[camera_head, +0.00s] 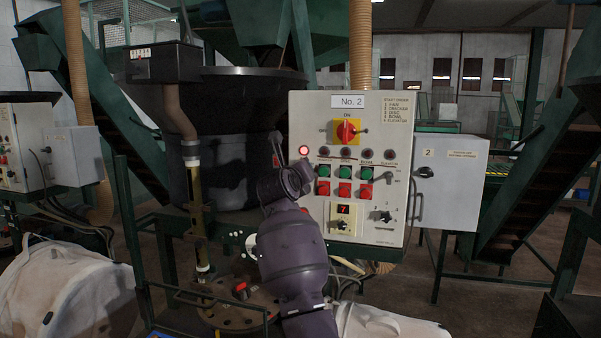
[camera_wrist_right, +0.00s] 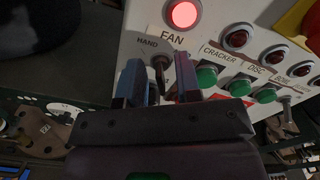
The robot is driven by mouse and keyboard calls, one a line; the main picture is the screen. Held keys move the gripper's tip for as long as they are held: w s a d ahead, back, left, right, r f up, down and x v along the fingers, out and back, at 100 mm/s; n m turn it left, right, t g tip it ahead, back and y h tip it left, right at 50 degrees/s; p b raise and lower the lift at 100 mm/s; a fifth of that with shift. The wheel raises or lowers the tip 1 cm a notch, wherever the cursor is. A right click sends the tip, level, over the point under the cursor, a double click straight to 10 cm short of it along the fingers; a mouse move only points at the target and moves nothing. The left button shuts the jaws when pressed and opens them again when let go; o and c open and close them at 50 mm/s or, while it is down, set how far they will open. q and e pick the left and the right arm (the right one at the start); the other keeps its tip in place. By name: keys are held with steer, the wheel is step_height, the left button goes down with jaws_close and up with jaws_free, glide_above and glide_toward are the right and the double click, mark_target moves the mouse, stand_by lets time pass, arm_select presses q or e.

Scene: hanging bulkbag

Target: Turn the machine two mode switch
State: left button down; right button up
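The No. 2 control panel (camera_head: 398,110) is a pale upright box in the middle of the head view. My right arm reaches up to its left edge, with the wrist (camera_head: 285,183) in front of the fan column; the fingertips are hard to make out there. In the right wrist view, the fan mode switch (camera_wrist_right: 160,66) is a dark lever under a HAND label. My right gripper (camera_wrist_right: 160,85) is open, one finger on each side of this lever. I cannot tell whether either finger touches it. The fan light (camera_wrist_right: 184,14) glows red above it. My left gripper is not in view.
Green buttons (camera_wrist_right: 206,76) and dark lamps (camera_wrist_right: 236,39) sit right of the gripper. A red and yellow main switch (camera_head: 347,131) is higher on the panel. A second grey box (camera_head: 450,180) adjoins at right. A black hopper (camera_head: 230,140) stands close at left.

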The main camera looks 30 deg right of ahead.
steer(key=b+v, duration=0.2)
steer(key=v, duration=0.9)
stand_by(0.5)
